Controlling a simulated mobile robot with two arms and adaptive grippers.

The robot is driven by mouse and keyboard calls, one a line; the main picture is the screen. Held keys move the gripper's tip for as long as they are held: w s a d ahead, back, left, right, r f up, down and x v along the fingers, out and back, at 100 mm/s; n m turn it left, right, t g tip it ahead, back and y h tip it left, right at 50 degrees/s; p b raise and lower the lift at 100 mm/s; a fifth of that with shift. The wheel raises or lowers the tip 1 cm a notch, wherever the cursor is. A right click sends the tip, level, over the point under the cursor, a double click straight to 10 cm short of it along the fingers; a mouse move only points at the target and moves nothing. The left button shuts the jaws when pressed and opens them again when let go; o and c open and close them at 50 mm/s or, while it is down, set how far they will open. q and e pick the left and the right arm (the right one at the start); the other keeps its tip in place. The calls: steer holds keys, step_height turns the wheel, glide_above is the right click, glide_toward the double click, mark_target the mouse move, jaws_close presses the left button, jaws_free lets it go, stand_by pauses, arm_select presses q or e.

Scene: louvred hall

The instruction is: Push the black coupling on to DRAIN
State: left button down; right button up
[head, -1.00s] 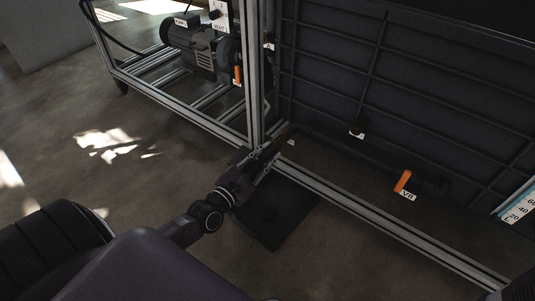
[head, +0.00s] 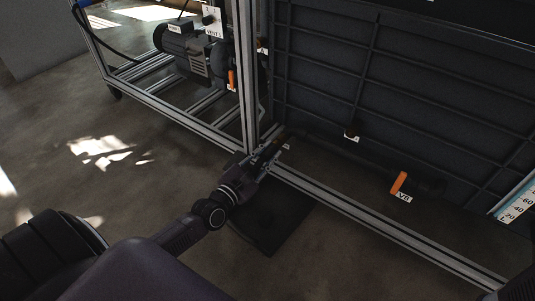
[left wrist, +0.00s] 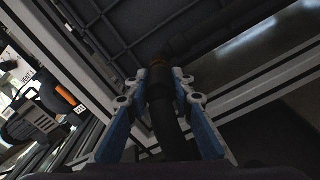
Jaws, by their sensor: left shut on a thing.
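My left gripper (head: 270,153) reaches over the frame's lower rail to the foot of the dark ribbed tank panel. In the left wrist view, its blue fingers (left wrist: 160,84) are shut on the black coupling (left wrist: 160,92), with a dark hose (left wrist: 173,135) running back from it. A dark pipe fitting (left wrist: 163,62) with a brownish edge lies straight ahead of the coupling. Whether the two touch or are seated cannot be told. A small white label (head: 286,147) beside the fingertips is too small to read.
An aluminium rail (head: 370,232) runs along the panel's foot. An orange valve handle tagged VB (head: 399,183) is to the right. A pump (head: 185,45) stands in the frame at upper left. A dark mat (head: 270,222) lies under the arm; the floor left is clear.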

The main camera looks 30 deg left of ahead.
mark_target(264, 158)
arm_select(q)
steer(key=c, duration=1.6)
jaws_free()
steer(key=s, duration=0.2)
steer(key=s+p, duration=0.1)
steer(key=s, duration=0.4)
steer(key=shift+a+p, duration=0.3)
steer(key=shift+s, duration=0.15)
steer(key=s, duration=1.1)
steer(key=shift+s+a, duration=0.35)
steer(key=shift+a, duration=0.1)
